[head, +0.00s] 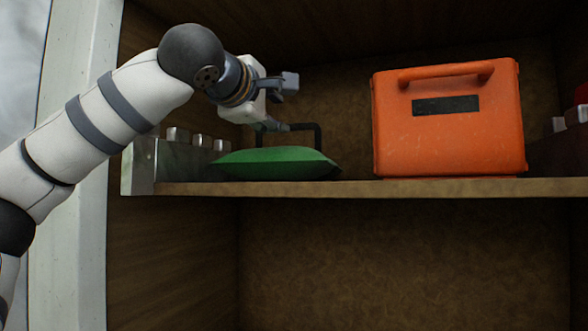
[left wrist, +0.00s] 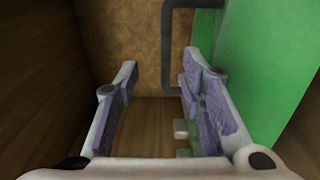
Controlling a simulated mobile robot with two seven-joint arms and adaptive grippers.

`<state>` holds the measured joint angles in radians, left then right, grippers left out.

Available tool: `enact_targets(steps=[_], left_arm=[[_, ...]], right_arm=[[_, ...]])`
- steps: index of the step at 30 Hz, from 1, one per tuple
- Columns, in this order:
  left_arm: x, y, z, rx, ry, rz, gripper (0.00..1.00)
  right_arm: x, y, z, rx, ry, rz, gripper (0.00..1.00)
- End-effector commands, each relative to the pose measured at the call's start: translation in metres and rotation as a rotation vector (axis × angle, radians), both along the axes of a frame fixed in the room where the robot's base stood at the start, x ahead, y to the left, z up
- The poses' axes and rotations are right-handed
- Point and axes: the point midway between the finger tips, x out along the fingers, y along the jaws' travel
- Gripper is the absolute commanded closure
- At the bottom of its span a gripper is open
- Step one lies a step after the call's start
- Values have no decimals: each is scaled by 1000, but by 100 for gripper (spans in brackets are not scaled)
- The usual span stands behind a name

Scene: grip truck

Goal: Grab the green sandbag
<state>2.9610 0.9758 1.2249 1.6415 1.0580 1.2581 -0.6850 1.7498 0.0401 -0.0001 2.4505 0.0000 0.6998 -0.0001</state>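The green sandbag (head: 275,163) lies flat on the shelf, left of an orange case. My left gripper (head: 290,104) is above the bag, with its fingers spread apart and nothing visible between them. In the left wrist view the open fingers (left wrist: 160,65) show, and the green sandbag (left wrist: 265,65) fills the right side, beyond the right finger. A dark handle-like bar (head: 319,132) rises just above the bag; it also shows in the left wrist view (left wrist: 168,45). I cannot tell whether it is fixed to the bag. My right gripper is not in view.
The orange case (head: 448,138) with a top handle stands right of the bag, with a small gap. A metal box (head: 142,168) with several pale blocks is at the shelf's left end. The shelf edge (head: 350,188) runs across; the space below is empty.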

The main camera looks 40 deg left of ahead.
Motion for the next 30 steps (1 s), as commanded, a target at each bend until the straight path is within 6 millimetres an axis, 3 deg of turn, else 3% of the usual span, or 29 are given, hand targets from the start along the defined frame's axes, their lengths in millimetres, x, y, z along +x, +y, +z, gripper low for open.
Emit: enact_targets(steps=[3, 15, 24, 29, 30], left_arm=[[26, 10, -2, 1, 4, 4, 64], [84, 39, -10, 4, 5, 3, 64], [91, 42, -9, 1, 1, 1, 64], [91, 42, -9, 2, 2, 0, 100], [91, 42, -9, 2, 2, 0, 100]], right_arm=[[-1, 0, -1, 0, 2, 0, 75], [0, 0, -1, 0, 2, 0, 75], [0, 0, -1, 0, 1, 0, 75], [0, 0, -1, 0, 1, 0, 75], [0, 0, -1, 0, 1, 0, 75]])
